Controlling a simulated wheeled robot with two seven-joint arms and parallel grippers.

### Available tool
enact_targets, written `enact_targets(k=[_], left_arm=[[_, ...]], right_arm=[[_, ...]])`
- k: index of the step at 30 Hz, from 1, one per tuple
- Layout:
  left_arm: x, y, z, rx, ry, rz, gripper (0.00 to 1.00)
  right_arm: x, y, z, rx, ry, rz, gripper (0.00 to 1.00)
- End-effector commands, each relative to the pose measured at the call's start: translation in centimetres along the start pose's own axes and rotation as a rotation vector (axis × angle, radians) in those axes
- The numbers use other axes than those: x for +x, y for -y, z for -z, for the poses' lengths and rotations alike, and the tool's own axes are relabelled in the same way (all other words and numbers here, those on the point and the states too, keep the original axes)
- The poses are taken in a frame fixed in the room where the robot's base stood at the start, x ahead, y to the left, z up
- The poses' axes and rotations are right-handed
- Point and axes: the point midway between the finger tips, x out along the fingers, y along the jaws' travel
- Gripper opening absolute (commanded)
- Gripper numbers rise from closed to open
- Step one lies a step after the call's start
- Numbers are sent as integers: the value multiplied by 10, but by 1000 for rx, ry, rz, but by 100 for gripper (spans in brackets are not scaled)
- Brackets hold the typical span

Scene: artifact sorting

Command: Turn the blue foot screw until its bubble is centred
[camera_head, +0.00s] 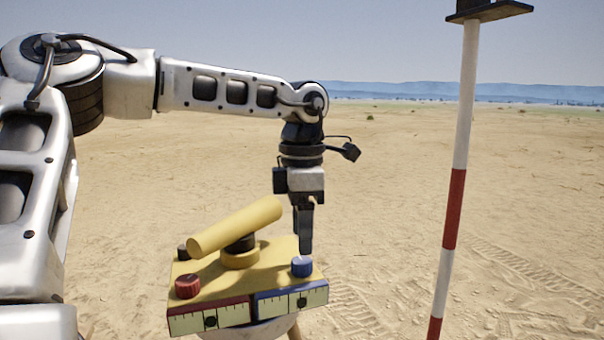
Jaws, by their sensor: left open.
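The blue foot screw (302,267) stands on the right part of the yellow instrument plate (212,282). My left gripper (305,250) points straight down over the blue screw, with its fingertips at or just above the screw's top. It is open, though the fingers overlap in this view and the gap hardly shows. Whether they touch the screw I cannot tell. The blue-framed bubble scale (290,301) is on the front face at right. Its dark bubble (302,301) sits somewhat right of the scale's middle. My right gripper is not in view.
A red screw (188,286) and red-framed scale (209,318) are at the plate's left, a black screw (183,252) behind. A yellow telescope tube (235,227) slants across the plate near the gripper. A red-and-white pole (454,205) stands at right. Sand around is open.

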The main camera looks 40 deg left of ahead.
Motion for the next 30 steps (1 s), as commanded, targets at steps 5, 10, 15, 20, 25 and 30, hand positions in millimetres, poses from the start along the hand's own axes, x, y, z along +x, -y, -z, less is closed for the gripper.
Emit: enact_targets(k=[5,10,15,20,25,30], left_arm=[[-47,-1,-1,-2,3,-6,54],[-84,0,0,-2,3,-3,54],[-107,0,0,-1,2,-2,54],[-115,0,0,1,2,-1,54],[-116,0,0,1,2,0,54],[-115,0,0,1,2,-1,54]], right_arm=[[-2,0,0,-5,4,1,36],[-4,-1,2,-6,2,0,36],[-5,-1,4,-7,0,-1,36],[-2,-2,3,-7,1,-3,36],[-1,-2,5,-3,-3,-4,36],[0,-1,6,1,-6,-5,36]])
